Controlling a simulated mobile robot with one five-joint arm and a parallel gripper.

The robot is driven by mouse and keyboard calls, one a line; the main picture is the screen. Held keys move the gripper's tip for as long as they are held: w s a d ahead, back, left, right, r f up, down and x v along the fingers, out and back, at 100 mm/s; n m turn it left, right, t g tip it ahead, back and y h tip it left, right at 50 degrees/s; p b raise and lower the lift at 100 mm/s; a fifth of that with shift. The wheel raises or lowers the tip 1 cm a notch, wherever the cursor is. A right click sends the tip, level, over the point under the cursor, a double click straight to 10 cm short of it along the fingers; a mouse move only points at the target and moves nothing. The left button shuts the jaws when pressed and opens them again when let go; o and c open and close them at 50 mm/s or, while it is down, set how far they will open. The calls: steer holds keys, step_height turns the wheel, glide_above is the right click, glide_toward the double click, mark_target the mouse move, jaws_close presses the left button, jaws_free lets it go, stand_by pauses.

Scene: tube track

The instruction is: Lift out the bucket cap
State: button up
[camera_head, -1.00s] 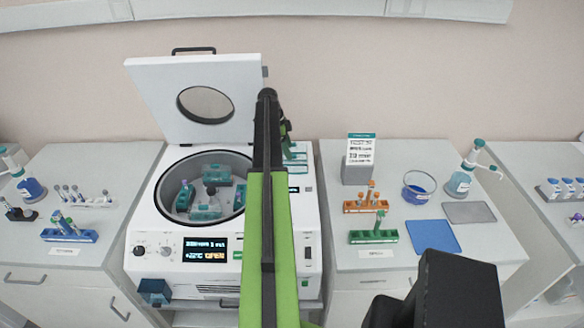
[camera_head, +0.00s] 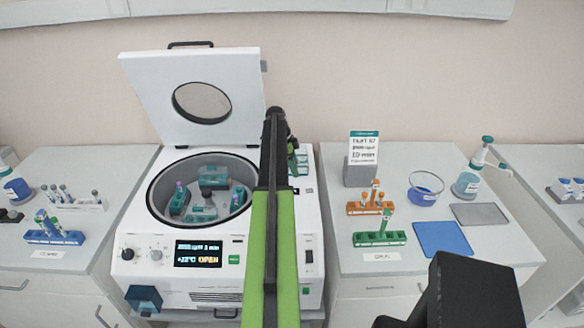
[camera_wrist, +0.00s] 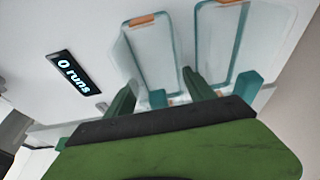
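The white centrifuge (camera_head: 150,275) stands with its lid (camera_head: 150,85) raised. Several teal buckets (camera_head: 202,215) sit in its round bowl, and a purple-topped tube shows at the left one. Two clear caps with teal rims (camera_wrist: 152,55) lie side by side on the white surface in the wrist view; one teal-rimmed piece (camera_head: 302,170) shows right of my arm in the head view. My gripper (camera_wrist: 162,92) is just short of these caps, its dark green fingers apart, with a teal piece (camera_wrist: 157,98) showing between them. No cap is clearly held. In the head view my arm hides most of the gripper.
A small display reading "0 runs" (camera_wrist: 73,74) is beside the caps. A blue rack (camera_head: 50,237) stands on the left bench.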

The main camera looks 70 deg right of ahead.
steer(key=c, duration=1)
steer(key=shift+r, duration=0.1)
step_height(320, 180, up, 5)
steer(key=p, duration=0.5)
steer(key=shift+r, duration=0.1)
steer(key=s+a+r+p, duration=0.1)
steer(key=s+r+p, duration=0.1)
steer(key=s, duration=0.1)
steer(key=s+a+r+p, duration=0.1)
steer(key=s+p, duration=0.1)
steer(key=s, duration=0.2)
steer(key=s+a+r+p, duration=0.2)
steer(key=s, duration=0.2)
steer(key=shift+a+r, duration=0.1)
steer(key=shift+r, duration=0.25)
step_height(320, 180, up, 5)
steer(key=p, duration=0.5)
